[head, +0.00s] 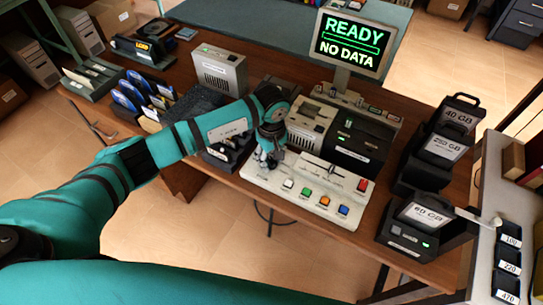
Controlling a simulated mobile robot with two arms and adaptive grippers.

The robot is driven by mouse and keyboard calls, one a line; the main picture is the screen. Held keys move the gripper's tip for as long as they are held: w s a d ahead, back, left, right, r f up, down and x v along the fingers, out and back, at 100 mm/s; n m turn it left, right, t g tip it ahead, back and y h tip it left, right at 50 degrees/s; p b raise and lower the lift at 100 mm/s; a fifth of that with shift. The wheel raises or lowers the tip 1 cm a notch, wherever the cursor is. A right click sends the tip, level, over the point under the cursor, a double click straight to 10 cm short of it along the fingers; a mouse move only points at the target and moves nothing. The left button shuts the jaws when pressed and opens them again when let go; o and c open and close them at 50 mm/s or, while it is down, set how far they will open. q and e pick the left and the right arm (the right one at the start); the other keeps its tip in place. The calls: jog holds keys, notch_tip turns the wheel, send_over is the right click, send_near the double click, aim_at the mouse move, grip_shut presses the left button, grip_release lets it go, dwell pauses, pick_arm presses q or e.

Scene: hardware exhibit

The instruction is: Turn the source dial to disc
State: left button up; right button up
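A cream control panel (300,190) lies at the front edge of the brown desk. It carries a slider and several coloured buttons, green, white, orange and blue, with a red one (363,185) at its right end. My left gripper (267,160) points down at the panel's left end, at or just above its surface. The source dial cannot be made out; the gripper covers that end of the panel. Whether the fingers are open or shut on something is too small to tell. My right gripper is out of view.
A monitor (352,45) reading "READY NO DATA" stands behind the panel. A black drive unit (358,140) and a beige unit (312,120) stand just behind it. Drives labelled in GB (425,215) stand to the right. Disc racks (140,95) are at the left.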

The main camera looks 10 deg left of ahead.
pick_arm(q)
jog(key=shift+f, duration=0.2)
grip_shut()
dwell(0.3)
jog(key=n+b, duration=0.3)
jog(key=shift+w+f, duration=0.1)
jog(key=shift+f, duration=0.1)
jog(key=n+b, duration=0.2)
jog(key=n, duration=0.1)
jog(key=shift+b, duration=0.4)
jog(key=shift+r+n+b, duration=0.2)
jog(key=shift+n+b, duration=0.4)
jog(key=shift+n, duration=0.4)
